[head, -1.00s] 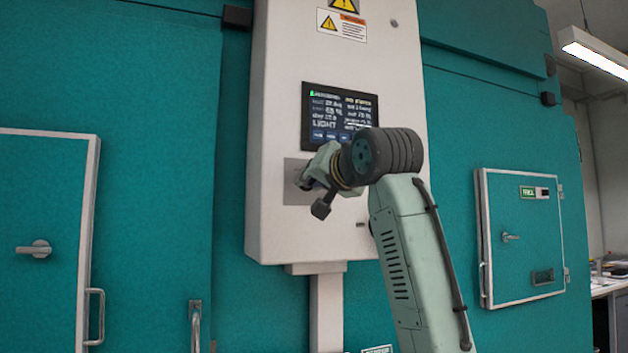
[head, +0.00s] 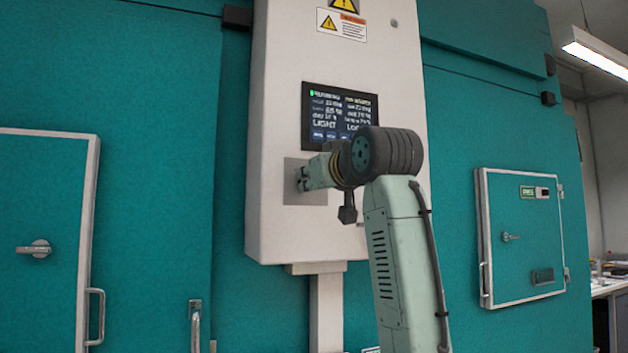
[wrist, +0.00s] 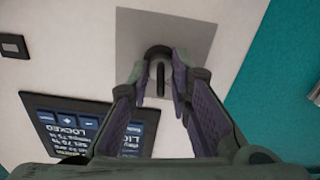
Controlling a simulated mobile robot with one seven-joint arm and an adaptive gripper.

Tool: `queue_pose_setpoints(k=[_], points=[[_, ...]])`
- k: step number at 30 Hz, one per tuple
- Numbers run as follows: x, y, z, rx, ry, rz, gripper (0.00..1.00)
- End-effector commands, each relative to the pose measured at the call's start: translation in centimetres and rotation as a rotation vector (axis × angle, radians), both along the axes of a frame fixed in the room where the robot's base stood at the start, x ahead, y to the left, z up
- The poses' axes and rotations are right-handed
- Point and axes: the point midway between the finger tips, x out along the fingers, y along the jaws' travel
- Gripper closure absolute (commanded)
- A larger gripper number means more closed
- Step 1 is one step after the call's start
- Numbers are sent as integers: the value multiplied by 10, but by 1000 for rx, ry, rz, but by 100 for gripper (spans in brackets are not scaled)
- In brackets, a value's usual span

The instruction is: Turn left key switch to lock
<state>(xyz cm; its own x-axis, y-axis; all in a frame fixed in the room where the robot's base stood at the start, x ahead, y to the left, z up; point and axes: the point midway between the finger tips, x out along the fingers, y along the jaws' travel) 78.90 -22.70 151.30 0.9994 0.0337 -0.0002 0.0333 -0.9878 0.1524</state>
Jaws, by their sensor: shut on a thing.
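The left key switch (wrist: 160,55) sits on a grey square plate (head: 306,198) below the screen on the white control cabinet (head: 285,120). In the wrist view its dark key (wrist: 160,80) stands between my two finger pads, lined up with the plate's sides. My gripper (wrist: 162,85) is shut on the key. In the head view my gripper (head: 304,178) reaches the plate from the right and hides the key. The screen (wrist: 85,125) appears upside down in the wrist view and shows the word LOCKED.
A small black fitting (wrist: 13,45) is on the cabinet face beside the plate. Teal chamber walls flank the cabinet, with a handled door (head: 40,220) at left and a smaller door (head: 522,225) at right. The space in front of the cabinet looks clear.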

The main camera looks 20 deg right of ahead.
Motion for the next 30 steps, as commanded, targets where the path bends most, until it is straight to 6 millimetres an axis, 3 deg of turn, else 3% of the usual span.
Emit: queue_pose_setpoints(k=[15, 30], points=[[0, 1, 0, -329, -12, 3, 100], [0, 1, -1, -387, -12, 3, 100]])
